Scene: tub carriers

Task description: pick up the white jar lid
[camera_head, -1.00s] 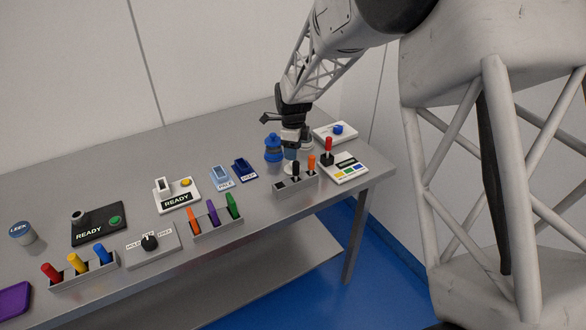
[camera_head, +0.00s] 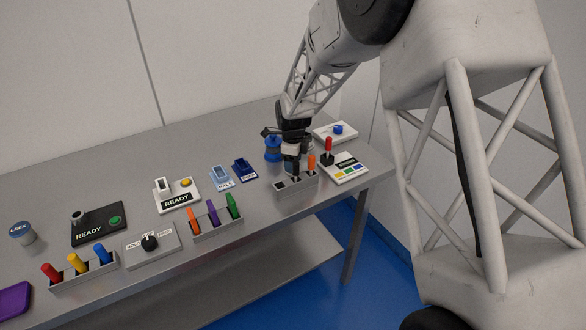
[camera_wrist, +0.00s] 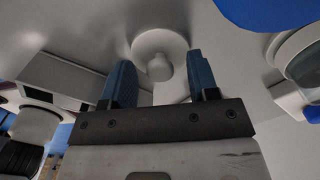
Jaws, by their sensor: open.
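The white jar lid (camera_wrist: 149,43) is a round disc with a knob and lies flat on the grey table in the wrist view. My gripper (camera_wrist: 160,62) is open, its two blue fingers on either side of the lid's knob in that picture. I cannot tell whether the fingers touch the lid, and nothing is held between them. In the head view my gripper (camera_head: 291,168) is low over the table behind the rack, and it hides the lid there.
A rack (camera_head: 297,184) with an orange peg stands just in front of my gripper. A blue spool-shaped object (camera_head: 272,149) stands close on the left.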

